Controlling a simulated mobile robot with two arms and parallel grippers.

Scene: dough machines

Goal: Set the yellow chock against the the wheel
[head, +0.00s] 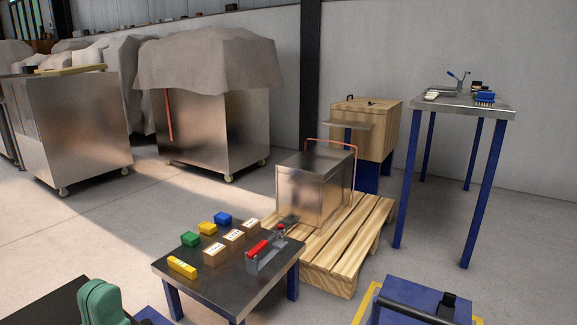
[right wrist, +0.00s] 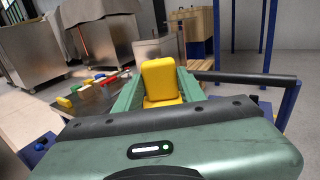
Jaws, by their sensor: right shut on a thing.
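The yellow chock (right wrist: 160,80) is between the green fingers of my right gripper (right wrist: 160,92) in the right wrist view. The gripper is shut on it and holds it upright, clear of the low table behind. The right gripper does not show in the head view. My left gripper (head: 102,303) shows at the bottom left of the head view as a rounded green shape; its fingertips are not clear. Small caster wheels show under the steel cabinets, one at the left cabinet (head: 63,191) and one at the covered cabinet (head: 229,178). I cannot tell which wheel the task means.
A low dark table (head: 215,285) holds coloured blocks, wooden blocks and a red-handled clamp (head: 262,250). A pallet (head: 335,255) bears a steel box (head: 312,185). A blue cart (head: 430,295) with a black bar stands at bottom right. A tall workbench (head: 462,105) stands behind. Floor at left is clear.

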